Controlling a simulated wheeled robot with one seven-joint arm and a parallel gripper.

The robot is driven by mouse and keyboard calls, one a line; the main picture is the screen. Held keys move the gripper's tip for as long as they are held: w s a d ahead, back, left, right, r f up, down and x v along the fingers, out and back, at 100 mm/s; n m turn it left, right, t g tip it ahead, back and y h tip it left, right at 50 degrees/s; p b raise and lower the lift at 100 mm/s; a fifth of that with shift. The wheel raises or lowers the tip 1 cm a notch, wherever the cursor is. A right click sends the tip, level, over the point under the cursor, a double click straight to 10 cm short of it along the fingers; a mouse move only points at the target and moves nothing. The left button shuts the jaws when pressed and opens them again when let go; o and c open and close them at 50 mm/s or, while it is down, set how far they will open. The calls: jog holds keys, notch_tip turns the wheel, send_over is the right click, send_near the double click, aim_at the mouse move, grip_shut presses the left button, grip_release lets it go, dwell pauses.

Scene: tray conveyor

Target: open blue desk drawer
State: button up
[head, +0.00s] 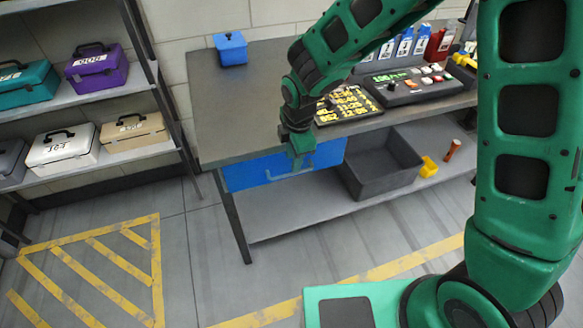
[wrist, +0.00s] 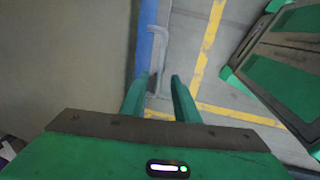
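The blue desk drawer (head: 240,176) sits under the front left of the grey desk (head: 225,110). Its front looks about flush with the desk edge, so it appears shut. The bar handle (head: 290,174) runs along the drawer front. In the wrist view the drawer (wrist: 145,45) is a thin blue strip beside the desk top, with the handle (wrist: 161,50) standing out from it. My gripper (head: 298,158) is at the drawer front, just above the handle. In the wrist view its fingers (wrist: 160,80) are apart, with the handle's end showing between them. I cannot tell whether they touch it.
A dark open bin (head: 380,168) stands on the lower shelf, right of the drawer. Floor before the drawer looks clear.

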aim_at(292, 173)
jog(key=shift+w+a+f, duration=0.1)
jog(key=shift+w+f, duration=0.1)
jog(key=shift+f, duration=0.8)
jog(key=shift+w+d+f, duration=0.1)
jog(key=shift+w+f, duration=0.05)
jog(key=shift+f, duration=0.8)
jog(key=shift+w+a+f, duration=0.1)
jog(key=shift+w+f, duration=0.1)
jog(key=shift+f, duration=0.8)
jog(key=shift+c, duration=0.7)
grip_shut()
jog(key=shift+a, duration=0.2)
jog(key=shift+d, duration=0.1)
jog(key=shift+s, duration=0.15)
